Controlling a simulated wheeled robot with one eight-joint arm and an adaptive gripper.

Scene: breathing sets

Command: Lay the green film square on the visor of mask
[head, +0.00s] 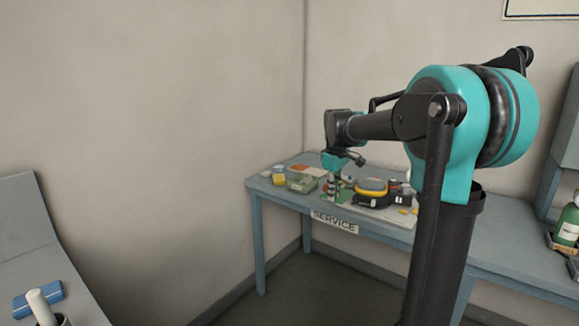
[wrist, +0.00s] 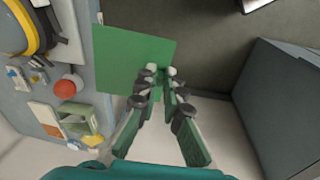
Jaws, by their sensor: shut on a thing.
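The green film square (wrist: 133,58) is pinched at its lower right edge between the fingertips of my gripper (wrist: 158,80) in the wrist view. In the head view, my gripper (head: 334,188) is over the front of the service table, left of the mask, with a small part of the green film (head: 344,196) showing. The black and yellow mask (head: 371,193) lies on the table with its grey visor (head: 373,184) facing up. In the wrist view, part of the mask (wrist: 28,35) shows at the upper left, apart from the film. Its far part is cut off.
The table (head: 258,188) carries a green box (head: 302,184), a yellow block (head: 279,180) and small parts left of my gripper. A red round piece (wrist: 67,89) shows in the wrist view. A green bottle (head: 566,224) stands far right.

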